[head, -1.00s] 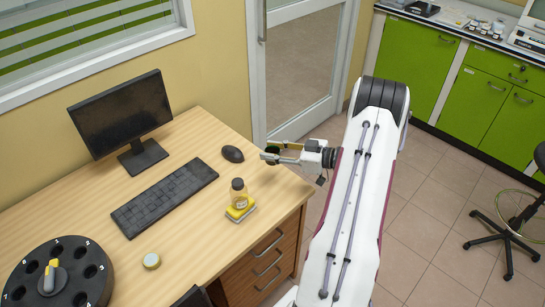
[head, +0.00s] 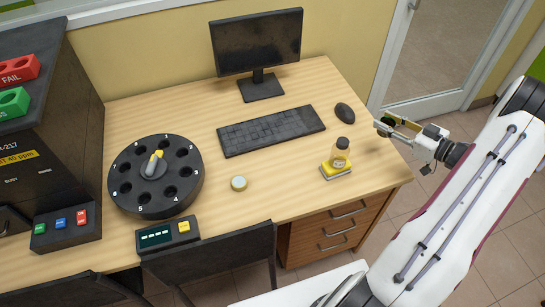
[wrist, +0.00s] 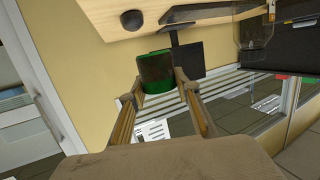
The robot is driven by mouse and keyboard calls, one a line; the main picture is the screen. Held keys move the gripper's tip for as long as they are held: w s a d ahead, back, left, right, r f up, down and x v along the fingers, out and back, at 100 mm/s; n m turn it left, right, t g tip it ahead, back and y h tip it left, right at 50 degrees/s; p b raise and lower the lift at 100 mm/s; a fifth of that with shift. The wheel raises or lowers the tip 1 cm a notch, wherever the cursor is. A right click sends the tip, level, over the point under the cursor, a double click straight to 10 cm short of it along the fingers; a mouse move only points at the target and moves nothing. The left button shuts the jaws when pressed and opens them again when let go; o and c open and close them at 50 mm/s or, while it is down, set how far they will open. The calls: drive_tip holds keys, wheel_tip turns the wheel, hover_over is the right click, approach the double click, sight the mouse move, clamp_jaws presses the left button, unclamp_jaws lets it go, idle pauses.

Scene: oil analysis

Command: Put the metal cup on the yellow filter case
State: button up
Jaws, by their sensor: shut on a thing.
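My gripper (head: 392,130) is to the right of the desk's right edge and is shut on a dark, cup-like thing (head: 386,122). In the wrist view it is a short cylinder (wrist: 155,72) with green edges and a brownish face, held between the fingertips. It may be the metal cup; its material is unclear. A yellow case (head: 336,170) lies flat near the desk's right front corner, left of and nearer than my gripper.
A keyboard (head: 272,131), a mouse (head: 345,112) and a monitor (head: 257,42) stand behind the case. A black numbered carousel (head: 125,190) is at the left. Chairs (head: 215,250) stand in front. The desk is bare between case and gold thing.

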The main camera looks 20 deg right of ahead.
drive_tip(key=shift+r, duration=0.15)
wheel_tip(320, 180, up, 8)
drive_tip(key=w+a+n+g+y, duration=0.1)
drive_tip(key=w+a+n+y, duration=0.15)
drive_tip(key=a, duration=0.85)
drive_tip(key=w+a+n+g+y, duration=0.15)
drive_tip(key=w+a, duration=0.25)
drive_tip(key=a, duration=0.8)
drive_tip(key=s+a+f+n+g+y, duration=0.1)
drive_tip(key=s+a+g+y, duration=0.1)
drive_tip(key=a, duration=1)
drive_tip(key=s+a+n+g+y, duration=0.1)
drive_tip(key=s+a+n, duration=0.15)
drive_tip(key=a, duration=0.85)
drive_tip(key=shift+m, duration=0.35)
drive_tip(key=shift+f, duration=2.3)
drive_tip(key=shift+f, duration=2.9)
drive_tip(key=shift+f, duration=0.15)
